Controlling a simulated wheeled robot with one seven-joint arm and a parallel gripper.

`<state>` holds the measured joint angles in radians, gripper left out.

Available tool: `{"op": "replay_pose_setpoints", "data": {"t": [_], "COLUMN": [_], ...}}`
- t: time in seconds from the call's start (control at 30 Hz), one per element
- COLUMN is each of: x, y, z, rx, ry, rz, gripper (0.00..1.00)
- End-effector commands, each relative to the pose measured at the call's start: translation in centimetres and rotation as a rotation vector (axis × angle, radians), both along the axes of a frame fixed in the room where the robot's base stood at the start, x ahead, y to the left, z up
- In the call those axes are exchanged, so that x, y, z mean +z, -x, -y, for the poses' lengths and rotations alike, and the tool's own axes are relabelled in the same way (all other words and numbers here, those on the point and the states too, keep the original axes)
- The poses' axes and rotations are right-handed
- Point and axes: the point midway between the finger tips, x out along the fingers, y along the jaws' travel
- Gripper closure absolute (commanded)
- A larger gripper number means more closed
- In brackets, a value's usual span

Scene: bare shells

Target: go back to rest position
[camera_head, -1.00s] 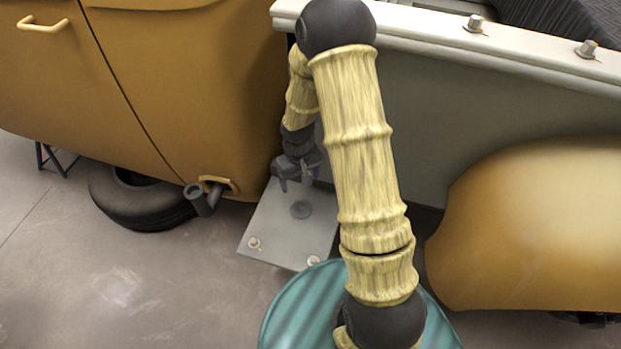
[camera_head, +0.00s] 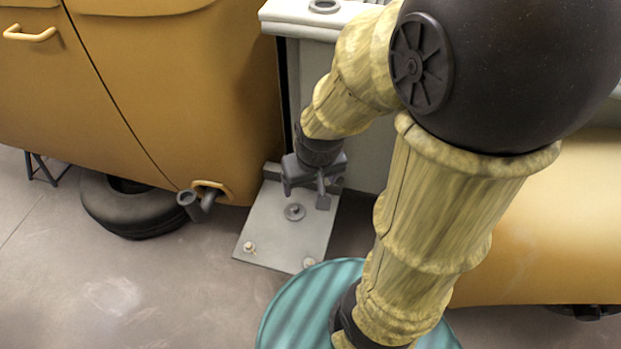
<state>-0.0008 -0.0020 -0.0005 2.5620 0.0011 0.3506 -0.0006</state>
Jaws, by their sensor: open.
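My gripper (camera_head: 306,197) is at the end of my arm, in the middle of the head view. Its two dark fingers are apart and point down, with nothing seen between them. It shows above the pale metal plate (camera_head: 275,236), near a round dark fitting (camera_head: 294,212) on that plate. I cannot tell the exact height of the fingers over the plate. My arm's large links fill the right half of the view and hide much behind them.
A yellow-orange vehicle body with a door (camera_head: 170,75) stands at the left. A dark tyre (camera_head: 135,207) lies beneath it, beside a grey pipe (camera_head: 199,204). A pale ledge (camera_head: 300,20) is behind my arm. The floor at lower left is clear.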

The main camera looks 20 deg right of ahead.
Motion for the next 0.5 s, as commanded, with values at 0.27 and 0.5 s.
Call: {"op": "replay_pose_setpoints", "data": {"t": [0.27,0.5], "x": [1.3,6.6], "y": [-0.1,-0.1], "z": [0.0,0.0], "rx": [0.000,0.000], "ry": [0.000,0.000], "rz": [0.001,0.001], "gripper": [0.20,0.20]}}
